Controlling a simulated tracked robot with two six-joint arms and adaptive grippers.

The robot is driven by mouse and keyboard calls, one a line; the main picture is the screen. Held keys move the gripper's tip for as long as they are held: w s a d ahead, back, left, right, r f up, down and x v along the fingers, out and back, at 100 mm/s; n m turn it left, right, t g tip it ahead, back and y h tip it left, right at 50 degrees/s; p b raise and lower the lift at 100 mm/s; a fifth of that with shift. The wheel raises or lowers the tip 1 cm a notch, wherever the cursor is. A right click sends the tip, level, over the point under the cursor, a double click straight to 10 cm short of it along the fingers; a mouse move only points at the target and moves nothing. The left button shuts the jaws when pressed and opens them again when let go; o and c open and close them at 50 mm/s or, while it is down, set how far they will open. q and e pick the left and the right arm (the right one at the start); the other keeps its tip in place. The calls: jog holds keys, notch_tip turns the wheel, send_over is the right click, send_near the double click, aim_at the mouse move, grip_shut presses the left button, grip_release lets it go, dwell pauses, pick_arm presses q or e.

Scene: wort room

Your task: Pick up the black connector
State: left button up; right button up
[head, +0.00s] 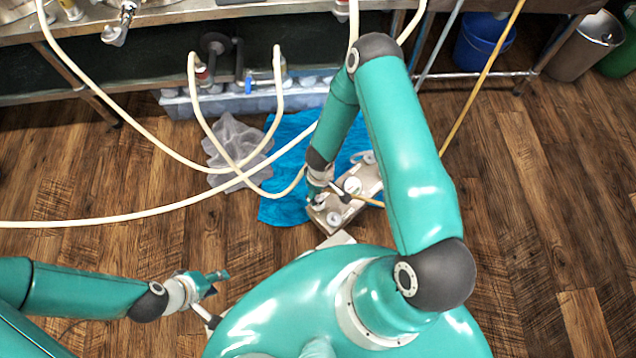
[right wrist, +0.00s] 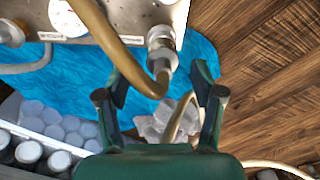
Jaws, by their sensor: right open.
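I cannot make out a distinct black connector in either view. My right gripper (right wrist: 160,82) is open in the right wrist view, with one dark-tipped finger on each side. A tan hose (right wrist: 128,62) bends between and beyond the fingers. It runs near a silver metal fitting (right wrist: 162,42) on the side of a pale metal unit (right wrist: 112,18). The fingers do not visibly grip anything. In the head view the right arm reaches down to the pale unit (head: 318,216) and partly hides it. My left gripper (head: 213,290) is low at the left over bare floor, and its jaw opening is unclear.
A blue cloth (head: 285,205) lies under the unit on the wooden floor. Crumpled clear plastic (head: 235,145) lies beside it. Pale hoses (head: 130,218) cross in front. A crate of bottles (head: 185,105) stands under the bench. A blue bucket (head: 482,42) is at the back right.

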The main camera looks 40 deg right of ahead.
jog(key=f+b, duration=0.1)
jog(key=f, duration=0.1)
jog(key=f+b, duration=0.1)
jog(key=f, duration=0.2)
jog(key=shift+w+a+f, duration=0.1)
jog(key=shift+w+a, duration=0.1)
grip_shut()
dwell(0.3)
notch_tip(320, 180, up, 20)
jog(key=p, duration=0.7)
jog(key=shift+r+p, duration=1.35)
jog(key=shift+r, duration=0.95)
